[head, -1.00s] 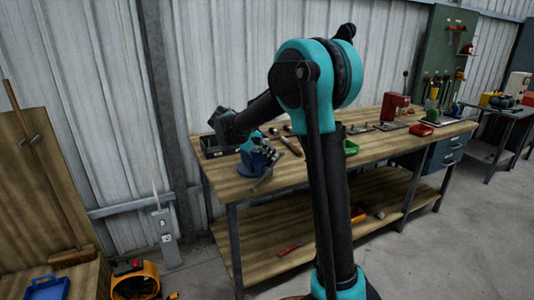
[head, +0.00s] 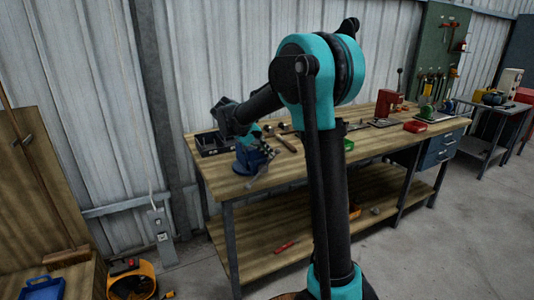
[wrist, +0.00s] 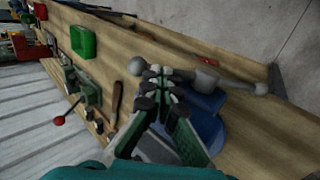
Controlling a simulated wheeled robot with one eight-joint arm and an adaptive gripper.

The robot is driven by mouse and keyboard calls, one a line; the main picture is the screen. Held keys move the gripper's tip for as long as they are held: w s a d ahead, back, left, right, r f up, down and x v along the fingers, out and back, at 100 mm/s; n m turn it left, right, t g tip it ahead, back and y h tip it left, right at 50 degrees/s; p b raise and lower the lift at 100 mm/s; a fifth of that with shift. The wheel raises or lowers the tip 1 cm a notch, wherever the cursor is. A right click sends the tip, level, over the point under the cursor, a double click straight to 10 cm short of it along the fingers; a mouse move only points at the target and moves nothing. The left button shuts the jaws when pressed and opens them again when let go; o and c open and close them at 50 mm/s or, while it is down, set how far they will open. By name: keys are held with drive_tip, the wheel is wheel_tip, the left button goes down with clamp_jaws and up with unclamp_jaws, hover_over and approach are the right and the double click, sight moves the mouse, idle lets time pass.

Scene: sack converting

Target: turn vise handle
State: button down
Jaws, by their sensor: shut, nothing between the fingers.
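The blue vise (head: 248,160) is at the front left corner of the wooden workbench (head: 300,172). In the wrist view the vise (wrist: 210,132) lies just beyond my fingers, partly hidden by them. Its grey handle (wrist: 233,84) is a bar with ball ends, crossing behind my fingertips. My gripper (wrist: 170,86) is shut with nothing held, its fingertips close to the bar. I cannot tell whether they touch it. In the head view my gripper is small and dark against the vise.
A dark compartment tray (head: 212,146) is on the bench behind the vise. A green bin (wrist: 83,41), a hammer (wrist: 118,96) and a red-knobbed lever (wrist: 59,120) are along the bench. A red machine (head: 388,103) stands farther right. Open floor lies in front.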

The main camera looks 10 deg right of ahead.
sight(276, 152)
drive_tip(key=shift+w+d+f+g+y, duration=0.2)
drive_tip(key=shift+d+y, duration=0.25)
drive_tip(key=shift+y, duration=0.15)
drive_tip(key=shift+w+d+f+g+y, duration=0.1)
drive_tip(key=shift+d+g+y, duration=0.1)
drive_tip(key=shift+d+y, duration=0.3)
drive_tip(key=shift+w+d+f+g+y, duration=0.1)
drive_tip(key=shift+d+f+g+y, duration=0.25)
drive_tip(key=shift+y, duration=0.65)
drive_tip(key=shift+w+d+f+g+y, duration=0.15)
drive_tip(key=shift+d+f+g+y, duration=0.2)
drive_tip(key=shift+y, duration=0.45)
drive_tip(key=shift+w+d+f+g+y, duration=0.1)
drive_tip(key=shift+d+f+g+y, duration=0.15)
drive_tip(key=shift+f+y, duration=0.55)
drive_tip(key=shift+w+d+f+g+y, duration=0.15)
drive_tip(key=shift+d+f+y, duration=0.15)
drive_tip(key=shift+f+y, duration=0.5)
drive_tip(key=shift+d+f+g+y, duration=0.25)
drive_tip(key=shift+f+y, duration=0.25)
drive_tip(key=shift+f, duration=0.55)
drive_tip(key=shift+f, duration=0.15)
